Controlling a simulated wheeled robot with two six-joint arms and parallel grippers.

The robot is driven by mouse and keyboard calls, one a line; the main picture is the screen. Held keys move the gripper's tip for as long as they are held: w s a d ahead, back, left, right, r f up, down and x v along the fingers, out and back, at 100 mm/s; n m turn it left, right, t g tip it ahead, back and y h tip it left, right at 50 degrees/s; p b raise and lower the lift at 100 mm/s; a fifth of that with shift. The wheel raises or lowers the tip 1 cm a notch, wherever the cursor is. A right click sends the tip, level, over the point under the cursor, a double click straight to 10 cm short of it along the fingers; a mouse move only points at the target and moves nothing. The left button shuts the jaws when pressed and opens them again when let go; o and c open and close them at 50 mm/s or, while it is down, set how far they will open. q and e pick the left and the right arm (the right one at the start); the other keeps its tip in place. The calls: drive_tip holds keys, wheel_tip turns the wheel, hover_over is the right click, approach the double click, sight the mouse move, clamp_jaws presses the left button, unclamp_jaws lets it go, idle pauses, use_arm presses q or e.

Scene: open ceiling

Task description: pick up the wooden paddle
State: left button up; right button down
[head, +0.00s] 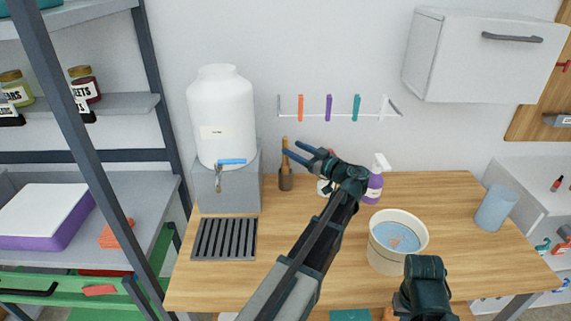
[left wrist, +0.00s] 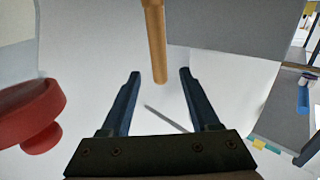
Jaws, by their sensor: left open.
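The wooden paddle (head: 285,172) stands upright near the wall at the back of the wooden table, just right of the white jug's grey stand. Its lower part is darker and wider than its handle. In the left wrist view its handle (left wrist: 155,40) comes in from the top, and its end lies in the gap between the fingers. My left gripper (head: 290,148) is open at the paddle's upper handle, with nothing clamped. In the left wrist view the open left gripper (left wrist: 157,75) has a finger on each side of the handle, with space on both sides. My right gripper's fingers do not show.
A white jug (head: 222,115) with a blue tap stands left of the paddle. A purple spray bottle (head: 375,182) and a cream bucket (head: 381,256) are to the right. A red knob-shaped thing (left wrist: 35,112) is close on the left in the wrist view. A rack with pegs (head: 340,116) hangs above.

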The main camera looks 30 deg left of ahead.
sight(285, 144)
use_arm(q)
drive_tip(key=x, duration=0.4)
drive_tip(key=shift+w+a, duration=0.15)
drive_tip(key=shift+a, duration=0.25)
drive_tip(key=shift+d, duration=0.1)
clamp_jaws()
